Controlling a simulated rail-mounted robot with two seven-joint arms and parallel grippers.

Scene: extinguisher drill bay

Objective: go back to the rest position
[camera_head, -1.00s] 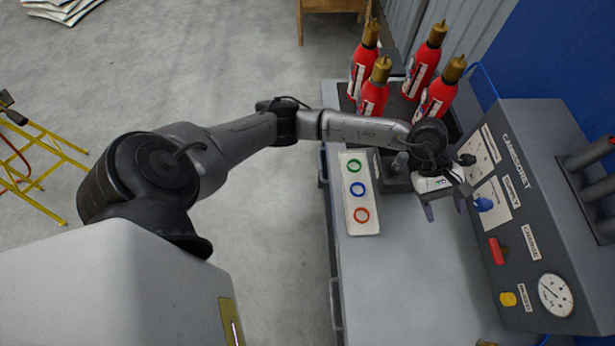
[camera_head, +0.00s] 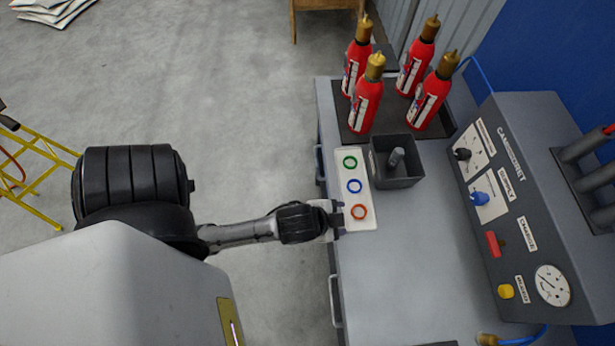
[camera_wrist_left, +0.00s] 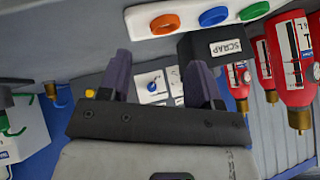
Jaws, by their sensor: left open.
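My left gripper (camera_head: 338,220) is at the left edge of the workbench (camera_head: 400,265), close to the orange-ring end of the white strip (camera_head: 370,215). In the left wrist view its two dark fingers (camera_wrist_left: 160,78) stand apart with nothing between them. Beyond them show the strip's rings and the bin marked SCRAP (camera_wrist_left: 228,47). My left arm is drawn in toward my body, with the forearm pointing right. My right gripper is in neither view.
Several red extinguishers (camera_head: 366,98) stand on a dark mat at the back of the bench. A dark bin (camera_head: 410,173) holds a grey piece. The grey control panel (camera_head: 520,215) lines the right side. A yellow stepladder (camera_head: 40,190) stands left. Floor between is clear.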

